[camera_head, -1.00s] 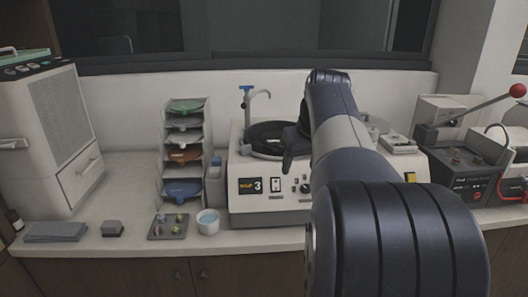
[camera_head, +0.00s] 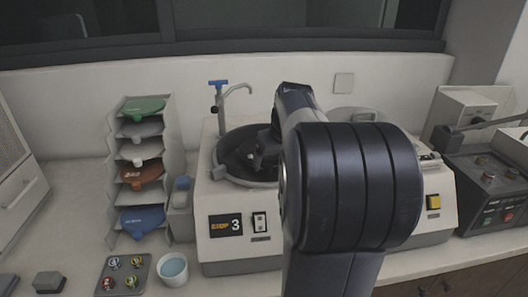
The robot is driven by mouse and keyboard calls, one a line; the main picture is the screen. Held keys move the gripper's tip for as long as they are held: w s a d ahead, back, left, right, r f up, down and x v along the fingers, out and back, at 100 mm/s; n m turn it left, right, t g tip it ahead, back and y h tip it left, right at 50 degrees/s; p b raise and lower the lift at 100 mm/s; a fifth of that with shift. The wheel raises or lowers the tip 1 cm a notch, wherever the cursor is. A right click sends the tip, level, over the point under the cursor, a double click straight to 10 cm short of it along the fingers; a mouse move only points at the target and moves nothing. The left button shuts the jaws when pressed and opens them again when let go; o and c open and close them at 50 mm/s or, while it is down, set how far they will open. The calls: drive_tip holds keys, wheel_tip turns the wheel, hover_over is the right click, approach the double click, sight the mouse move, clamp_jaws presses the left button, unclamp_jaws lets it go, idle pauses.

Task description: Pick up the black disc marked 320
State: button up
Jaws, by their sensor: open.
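A round black disc (camera_head: 235,156) lies in the left bowl (camera_head: 246,182) of the white grinding machine (camera_head: 222,250). No 320 mark can be read on it at this size. My gripper (camera_head: 256,160) is over the right part of this bowl, close above the disc. It is small and dark here, and my arm partly covers it. Its jaws are open, and no object shows between them. Whether the fingers touch the disc cannot be told.
A blue-handled tap (camera_head: 218,84) stands behind the bowl. A rack (camera_head: 168,145) to the left holds several coloured discs. A cup (camera_head: 173,268) and a tray (camera_head: 104,288) of small round samples are in front. A control box (camera_head: 485,195) is at right.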

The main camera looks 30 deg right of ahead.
drive_tip(key=shift+w+f, duration=0.15)
drive_tip(key=shift+f, duration=0.3)
clamp_jaws()
idle(0.7)
